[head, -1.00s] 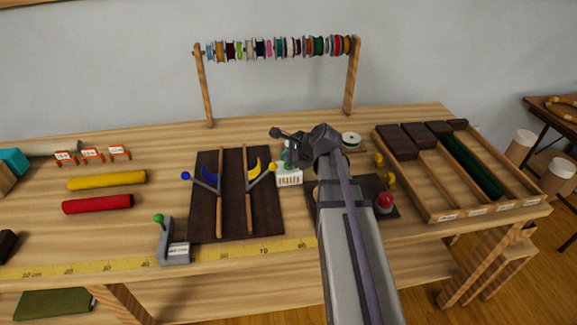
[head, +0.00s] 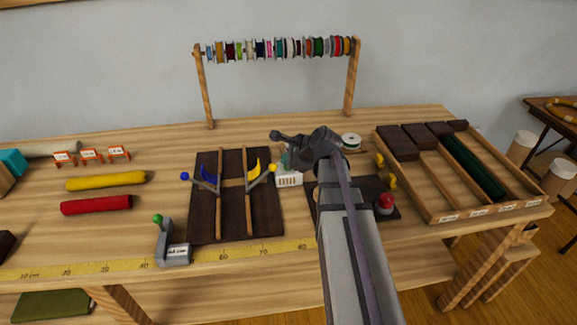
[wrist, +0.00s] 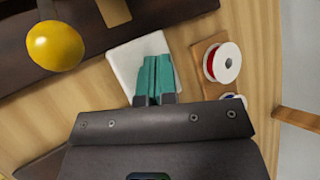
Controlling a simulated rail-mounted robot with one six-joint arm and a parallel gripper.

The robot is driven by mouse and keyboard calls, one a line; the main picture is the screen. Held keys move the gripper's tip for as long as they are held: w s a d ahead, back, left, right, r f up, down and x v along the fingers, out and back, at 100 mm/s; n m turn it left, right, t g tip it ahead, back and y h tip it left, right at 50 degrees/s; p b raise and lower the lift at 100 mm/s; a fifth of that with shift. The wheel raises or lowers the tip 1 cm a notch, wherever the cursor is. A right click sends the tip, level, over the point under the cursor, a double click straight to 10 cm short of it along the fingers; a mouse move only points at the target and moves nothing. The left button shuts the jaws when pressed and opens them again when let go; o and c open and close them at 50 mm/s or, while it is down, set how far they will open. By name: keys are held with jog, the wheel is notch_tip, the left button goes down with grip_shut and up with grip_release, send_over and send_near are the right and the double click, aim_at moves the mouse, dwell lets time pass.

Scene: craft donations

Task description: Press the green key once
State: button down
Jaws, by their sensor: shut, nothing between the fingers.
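My gripper (head: 285,167) is over the white block (head: 289,181), just right of the dark board. In the wrist view its two teal fingers (wrist: 153,80) lie side by side, shut and empty, pointing at the white block (wrist: 124,62). The fingers cover part of the block's top. I cannot make out a green key in either view; it may be hidden behind the fingers. Whether the fingertips touch the block I cannot tell.
The dark board (head: 233,222) carries blue-tipped and yellow-tipped levers. A green-knobbed lever (head: 158,219) stands at the front edge. A red button (head: 385,202) is right of my arm. A red spool (wrist: 222,63) lies near the fingers. A spool rack (head: 203,90) stands behind.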

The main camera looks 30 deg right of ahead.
dwell(0.4)
jog(key=shift+r+p, duration=0.75)
jog(key=shift+p, duration=0.1)
notch_tip(320, 180, up, 5)
jog(key=p, duration=0.5)
jog(key=shift+r, duration=0.15)
